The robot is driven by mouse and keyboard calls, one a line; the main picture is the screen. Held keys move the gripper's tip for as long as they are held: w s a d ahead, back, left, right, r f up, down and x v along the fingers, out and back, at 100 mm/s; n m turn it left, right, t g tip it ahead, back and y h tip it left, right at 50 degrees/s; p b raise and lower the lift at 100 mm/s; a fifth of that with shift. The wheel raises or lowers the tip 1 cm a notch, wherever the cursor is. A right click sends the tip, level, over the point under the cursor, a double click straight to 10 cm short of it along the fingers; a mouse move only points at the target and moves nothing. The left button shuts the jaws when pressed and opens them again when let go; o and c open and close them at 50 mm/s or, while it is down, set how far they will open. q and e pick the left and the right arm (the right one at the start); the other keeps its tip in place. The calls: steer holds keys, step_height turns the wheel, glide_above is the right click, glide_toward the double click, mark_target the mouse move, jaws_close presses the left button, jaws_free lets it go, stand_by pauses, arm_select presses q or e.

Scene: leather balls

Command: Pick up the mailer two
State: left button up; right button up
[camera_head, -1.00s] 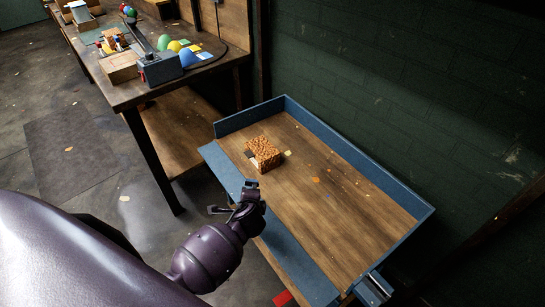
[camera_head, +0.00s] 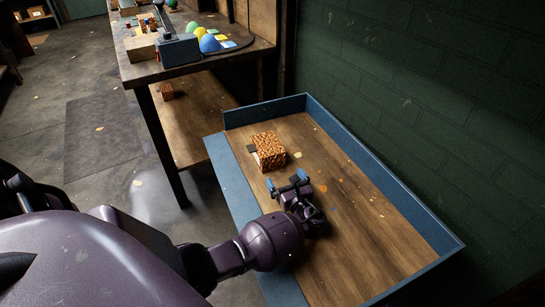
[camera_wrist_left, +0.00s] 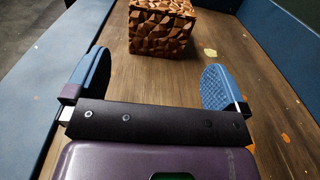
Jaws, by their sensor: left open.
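A box with a brown, leather-like mosaic pattern (camera_head: 269,145), which I take to be the mailer, sits on the wooden floor of the blue-edged tray table (camera_head: 385,190). A pale strip shows low on its left side, with a small dark patch beside it. My left gripper (camera_head: 287,180) is over the tray, open and empty, just in front of the box. In the left wrist view the box (camera_wrist_left: 160,27) stands beyond the two blue fingers, roughly centred between them and apart from them; its top is cut off. My right gripper is not in view.
The tray has raised blue walls at the back and right (camera_head: 385,177). A workbench (camera_head: 190,70) with coloured domes (camera_head: 208,43) and boxes stands at the upper left. A green brick wall (camera_head: 430,90) is behind.

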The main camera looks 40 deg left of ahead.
mark_target(274, 158)
arm_select(q)
steer(key=x, duration=0.4)
steer(key=shift+a+b, duration=0.15)
steer(key=shift+b, duration=0.25)
steer(key=shift+x, duration=0.85)
steer(key=b+x, duration=0.1)
steer(key=x, duration=0.3)
steer(key=shift+w+r, duration=0.1)
steer(key=shift+r, duration=0.05)
steer(key=shift+w+a, duration=0.15)
steer(key=shift+a, duration=0.05)
steer(key=shift+r, duration=0.15)
steer(key=c, duration=0.6)
